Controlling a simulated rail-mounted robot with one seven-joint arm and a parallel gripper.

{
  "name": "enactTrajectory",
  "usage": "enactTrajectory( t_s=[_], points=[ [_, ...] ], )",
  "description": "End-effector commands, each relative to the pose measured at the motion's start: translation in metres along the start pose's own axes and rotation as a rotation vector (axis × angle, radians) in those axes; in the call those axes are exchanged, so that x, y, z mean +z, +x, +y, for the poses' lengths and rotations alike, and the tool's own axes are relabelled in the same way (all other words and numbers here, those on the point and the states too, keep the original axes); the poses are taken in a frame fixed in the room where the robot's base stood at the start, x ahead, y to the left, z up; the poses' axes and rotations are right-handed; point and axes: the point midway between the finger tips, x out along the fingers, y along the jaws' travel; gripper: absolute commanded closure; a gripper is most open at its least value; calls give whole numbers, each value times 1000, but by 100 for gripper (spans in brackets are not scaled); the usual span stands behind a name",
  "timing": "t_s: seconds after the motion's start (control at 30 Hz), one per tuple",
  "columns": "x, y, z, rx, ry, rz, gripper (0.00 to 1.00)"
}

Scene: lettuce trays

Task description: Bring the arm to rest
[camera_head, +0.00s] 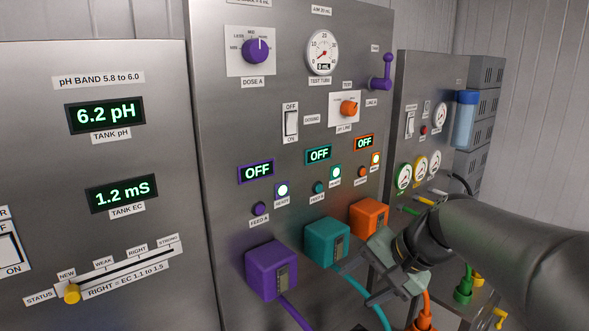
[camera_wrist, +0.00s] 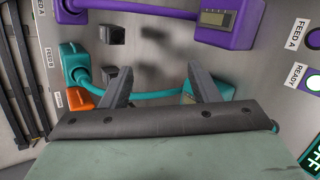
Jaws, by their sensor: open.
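My gripper (camera_head: 362,283) is in front of the lower part of the steel dosing panel, by the teal pump box (camera_head: 327,242) and below the orange pump box (camera_head: 369,216). My arm reaches in from the right edge in the head view. In the wrist view my gripper (camera_wrist: 160,88) has its two fingers spread apart with nothing held between them. A teal hose (camera_wrist: 150,94) passes behind the fingers there. I cannot tell whether a finger touches it. Part of the orange box is hidden behind my gripper.
A purple pump box (camera_head: 270,270) with a purple hose stands left of my gripper. The panel carries a purple dose knob (camera_head: 256,50), a dial gauge (camera_head: 322,52) and a purple lever (camera_head: 382,82). A yellow slider (camera_head: 72,293) is at lower left. Green and orange fittings lie under my arm.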

Motion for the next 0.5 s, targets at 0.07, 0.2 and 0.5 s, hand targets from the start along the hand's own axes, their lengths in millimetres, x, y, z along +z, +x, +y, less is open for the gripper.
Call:
enactTrajectory(
  t_s=[0.07, 0.2, 0.5],
  points=[
    [42, 24, 39, 150, -127, -45, 45],
    [94, 46, 108, 384, -366, -111, 45],
    [132, 54, 175, 595, -642, -180, 45]
  ],
)
